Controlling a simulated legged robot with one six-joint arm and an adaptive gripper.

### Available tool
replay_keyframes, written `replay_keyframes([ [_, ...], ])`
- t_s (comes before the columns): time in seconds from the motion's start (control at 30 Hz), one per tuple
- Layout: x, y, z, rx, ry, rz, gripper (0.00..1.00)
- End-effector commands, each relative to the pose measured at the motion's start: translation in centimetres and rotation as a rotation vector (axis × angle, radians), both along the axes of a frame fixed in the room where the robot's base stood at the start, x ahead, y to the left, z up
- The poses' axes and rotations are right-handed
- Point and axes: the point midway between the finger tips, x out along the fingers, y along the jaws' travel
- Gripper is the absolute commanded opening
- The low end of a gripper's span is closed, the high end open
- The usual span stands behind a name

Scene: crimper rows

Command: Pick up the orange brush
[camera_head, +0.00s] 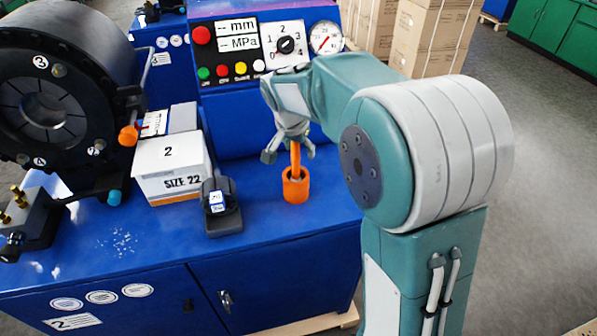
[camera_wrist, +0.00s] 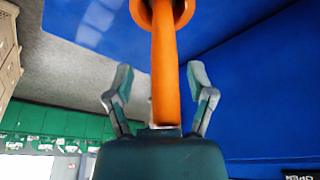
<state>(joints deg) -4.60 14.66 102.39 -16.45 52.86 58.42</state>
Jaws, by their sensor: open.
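The orange brush (camera_head: 295,161) stands upright, its lower end in a round orange cup (camera_head: 295,190) on the blue bench top. In the wrist view its orange handle (camera_wrist: 165,70) runs down the middle of the picture toward my gripper. My gripper (camera_head: 288,150) is directly above the cup, pointing down, with the top of the handle between its fingers. In the wrist view the two fingers (camera_wrist: 161,85) stand apart on either side of the handle, with a gap on each side. The part of the brush inside the cup is hidden.
A dark pedal-like device (camera_head: 221,205) and a white box marked SIZE 22 (camera_head: 172,165) stand left of the cup. A large black crimping head (camera_head: 45,90) is further left. The blue control panel (camera_head: 265,45) rises behind. The bench top (camera_head: 270,225) in front of the cup is clear.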

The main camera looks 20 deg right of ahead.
Motion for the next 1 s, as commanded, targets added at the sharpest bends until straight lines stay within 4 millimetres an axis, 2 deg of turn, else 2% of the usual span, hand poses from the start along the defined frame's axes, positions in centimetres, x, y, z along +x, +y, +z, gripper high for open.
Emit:
replay_keyframes([
  [0.23,0.0,0.0,-0.1,0.001,-0.002,0.001,0.7],
  [0.27,0.0,0.0,-0.1,0.001,-0.002,0.001,0.57],
  [0.3,0.0,-0.1,-0.1,0.001,-0.002,0.001,0.39],
  [0.4,0.0,-0.2,-0.1,0.002,-0.002,0.0,0.0],
  [0.77,0.0,0.0,0.0,0.001,-0.001,0.0,0.0],
  [0.87,0.1,0.0,0.9,0.001,-0.004,0.0,0.0],
  [1.0,0.1,0.0,3.7,0.002,-0.007,0.0,0.0],
])
